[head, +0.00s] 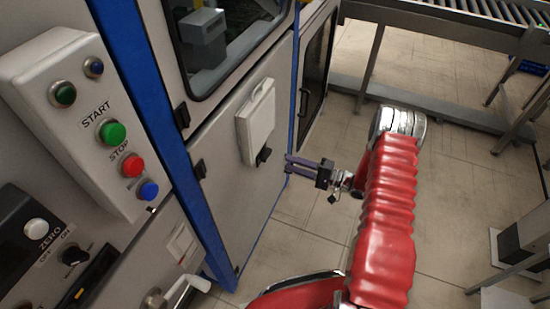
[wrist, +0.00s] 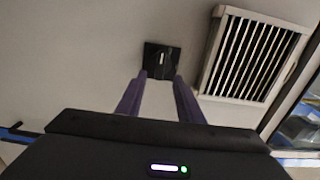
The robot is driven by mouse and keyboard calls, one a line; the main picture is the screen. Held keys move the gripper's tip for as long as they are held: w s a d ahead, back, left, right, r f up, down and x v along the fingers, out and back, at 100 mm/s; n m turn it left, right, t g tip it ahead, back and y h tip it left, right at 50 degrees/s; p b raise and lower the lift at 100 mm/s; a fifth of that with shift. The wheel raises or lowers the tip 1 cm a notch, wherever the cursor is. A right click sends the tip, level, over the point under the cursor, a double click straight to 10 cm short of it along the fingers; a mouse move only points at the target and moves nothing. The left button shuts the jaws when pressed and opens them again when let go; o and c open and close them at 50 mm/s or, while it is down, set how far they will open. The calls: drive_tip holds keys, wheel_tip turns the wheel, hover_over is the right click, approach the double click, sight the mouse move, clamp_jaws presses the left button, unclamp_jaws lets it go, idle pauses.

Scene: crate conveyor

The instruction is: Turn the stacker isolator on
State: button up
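A small black square switch (wrist: 150,56), which looks like the isolator, is mounted on the pale cabinet panel. It has a light, roughly upright mark on its middle; no lettering is readable. In the head view it is the small black piece (head: 264,156) below a white vent housing. My gripper (head: 287,164) has two purple fingers pointing at the panel near the switch. In the wrist view my gripper (wrist: 160,77) is open, with a clear gap and nothing between the fingers. The switch appears just beyond the fingertips; I cannot tell whether they touch it.
The louvred vent (wrist: 252,55) sits right of the switch in the wrist view. A control box (head: 75,120) with START and STOP buttons is at left in the head view. A blue post (head: 160,130) stands between. A roller conveyor (head: 480,15) is at the back right; floor is clear around my arm.

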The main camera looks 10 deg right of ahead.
sight(269, 156)
drive_tip(key=x, duration=0.8)
clamp_jaws()
drive_tip(key=shift+d, duration=0.2)
drive_tip(key=shift+a, duration=0.15)
